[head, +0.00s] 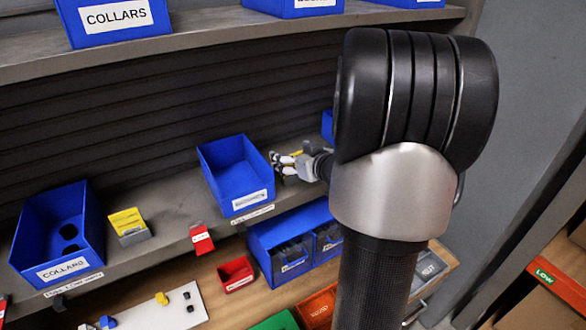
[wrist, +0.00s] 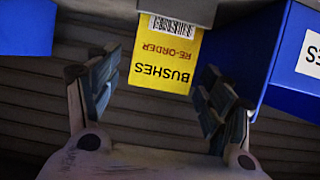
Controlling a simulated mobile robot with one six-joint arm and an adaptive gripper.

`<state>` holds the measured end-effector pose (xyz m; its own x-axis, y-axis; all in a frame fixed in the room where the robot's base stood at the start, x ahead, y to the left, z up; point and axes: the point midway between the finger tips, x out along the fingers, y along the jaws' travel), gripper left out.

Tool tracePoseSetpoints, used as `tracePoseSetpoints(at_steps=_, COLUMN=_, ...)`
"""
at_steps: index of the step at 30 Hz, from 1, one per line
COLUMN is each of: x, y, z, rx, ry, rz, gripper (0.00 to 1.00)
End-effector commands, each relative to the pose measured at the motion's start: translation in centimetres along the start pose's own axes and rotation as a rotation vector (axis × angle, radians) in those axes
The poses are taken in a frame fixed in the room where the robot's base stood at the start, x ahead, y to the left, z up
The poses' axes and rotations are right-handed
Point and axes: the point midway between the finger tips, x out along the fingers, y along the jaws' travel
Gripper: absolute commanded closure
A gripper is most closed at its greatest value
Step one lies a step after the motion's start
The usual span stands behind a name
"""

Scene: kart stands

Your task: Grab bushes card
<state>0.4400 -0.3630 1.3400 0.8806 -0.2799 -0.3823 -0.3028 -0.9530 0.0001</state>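The yellow bushes card (wrist: 166,62) hangs upside down in the wrist view, with "BUSHES RE-ORDER" and a barcode readable. Its far end sits in a grey holder (wrist: 180,7). My gripper (wrist: 158,72) is open, with one finger on each side of the card and a visible gap on both sides. In the head view my gripper (head: 283,163) is over the middle shelf, right of an empty blue bin (head: 215,178). A small bit of yellow (head: 296,154) shows behind it there; the rest is hidden by my gripper.
A blue bin (wrist: 285,70) stands close to the right finger in the wrist view. Another yellow card (head: 125,220) stands in a holder beside the COLLARS bin (head: 90,215). A red card (head: 201,238) hangs at the shelf edge. My arm hides the shelf's right end.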

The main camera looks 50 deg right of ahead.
Motion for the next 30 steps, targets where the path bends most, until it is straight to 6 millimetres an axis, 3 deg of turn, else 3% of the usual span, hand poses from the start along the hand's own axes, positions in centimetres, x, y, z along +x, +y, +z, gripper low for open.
tracePoseSetpoints(at_steps=16, x=0.0, y=0.0, z=0.0, rx=0.0, ry=0.0, rz=0.0, gripper=0.64)
tracePoseSetpoints(at_steps=25, x=-0.2, y=0.0, z=-0.5, rx=-0.001, ry=0.001, rz=0.0, gripper=0.64)
tracePoseSetpoints(at_steps=30, x=-1.3, y=0.1, z=-3.2, rx=-0.004, ry=0.004, rz=0.002, gripper=0.64)
